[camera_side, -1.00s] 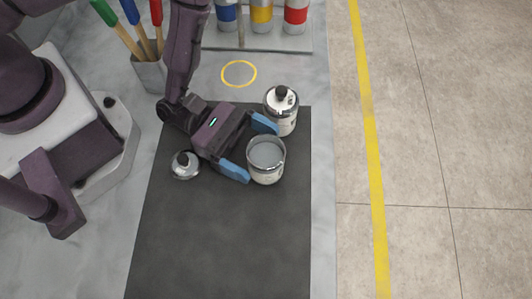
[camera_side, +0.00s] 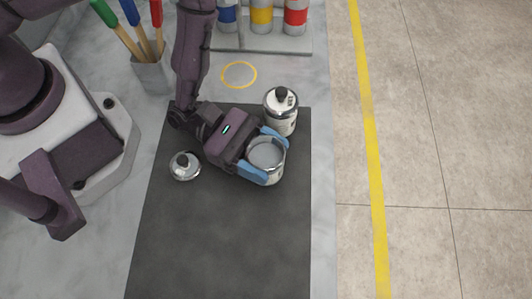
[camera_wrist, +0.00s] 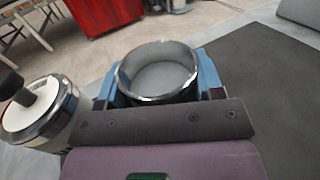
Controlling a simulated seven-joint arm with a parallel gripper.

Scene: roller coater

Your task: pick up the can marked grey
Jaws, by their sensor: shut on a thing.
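The open can with grey contents (camera_side: 265,154) stands on the dark mat (camera_side: 225,240) in the side view. My gripper (camera_side: 262,156) is shut on it, with a blue finger on each side of its wall. In the wrist view the can (camera_wrist: 158,72) shows its shiny rim and grey inside between the blue fingers (camera_wrist: 158,85). Its label is mostly hidden, and I cannot read the marking. I cannot tell whether the can is touching the mat.
A lidded bottle-like can with a black knob (camera_side: 281,115) stands close behind the held can. A loose lid with a black knob (camera_side: 185,166) lies to the left. The front mat is clear.

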